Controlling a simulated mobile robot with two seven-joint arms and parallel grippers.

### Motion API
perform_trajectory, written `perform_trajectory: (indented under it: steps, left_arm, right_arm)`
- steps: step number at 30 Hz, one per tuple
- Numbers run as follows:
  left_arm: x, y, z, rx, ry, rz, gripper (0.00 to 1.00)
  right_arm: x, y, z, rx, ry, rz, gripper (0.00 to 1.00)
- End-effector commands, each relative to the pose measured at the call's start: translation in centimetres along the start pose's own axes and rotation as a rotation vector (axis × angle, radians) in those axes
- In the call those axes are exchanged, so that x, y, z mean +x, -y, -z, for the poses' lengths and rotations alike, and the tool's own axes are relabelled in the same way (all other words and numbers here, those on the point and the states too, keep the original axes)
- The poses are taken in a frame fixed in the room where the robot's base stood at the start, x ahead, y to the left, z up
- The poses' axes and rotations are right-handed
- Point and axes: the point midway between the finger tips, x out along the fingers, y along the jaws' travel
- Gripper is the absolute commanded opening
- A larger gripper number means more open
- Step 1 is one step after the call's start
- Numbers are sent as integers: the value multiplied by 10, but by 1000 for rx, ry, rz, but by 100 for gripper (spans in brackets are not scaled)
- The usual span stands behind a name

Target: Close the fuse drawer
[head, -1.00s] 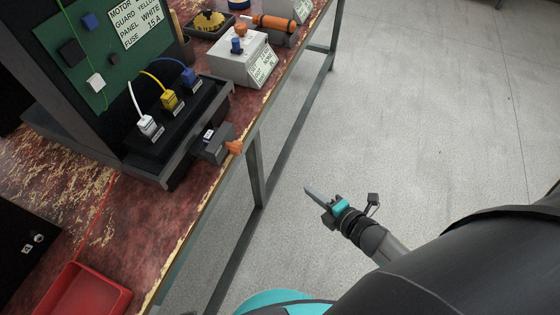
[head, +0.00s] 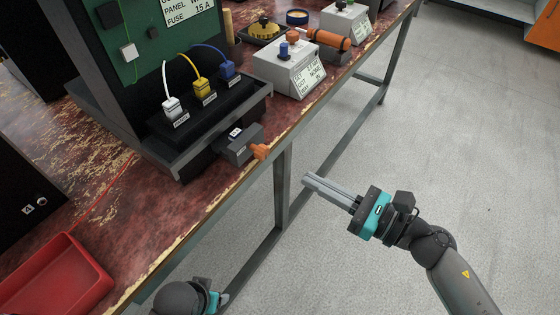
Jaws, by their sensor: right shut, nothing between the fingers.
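The fuse drawer (head: 238,150) is a small dark grey box that sticks out from the base of the black panel stand (head: 190,140). It has an orange knob (head: 260,152) on its front, and a small black-and-white part shows in its top. My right gripper (head: 308,181) is shut and empty, in front of the bench edge, to the right of and a little below the knob, apart from it. My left gripper (head: 222,299) shows only partly at the bottom edge, below the bench front; its fingers are mostly hidden.
White, yellow and blue plugs (head: 201,89) with cables stand on the panel's ledge. A grey box (head: 288,70) with blue and orange knobs stands to the right. A red tray (head: 62,275) lies at the lower left. The floor before the bench is clear.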

Motion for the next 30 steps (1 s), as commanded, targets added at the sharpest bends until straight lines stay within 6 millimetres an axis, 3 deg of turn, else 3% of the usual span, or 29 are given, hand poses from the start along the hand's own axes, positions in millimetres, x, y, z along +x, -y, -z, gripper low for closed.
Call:
perform_trajectory:
  steps: [6, 13, 30]
  left_arm:
    - [-1, 0, 1, 0, -1, 0, 67]
    - [-2, 0, 3, 0, -6, 0, 67]
    - [-5, 0, 5, 0, -12, 0, 67]
  right_arm:
    - [44, 1, 0, 1, 3, 2, 0]
    - [76, 1, 0, 3, 2, 2, 0]
    - [89, 1, 1, 4, 0, 2, 0]
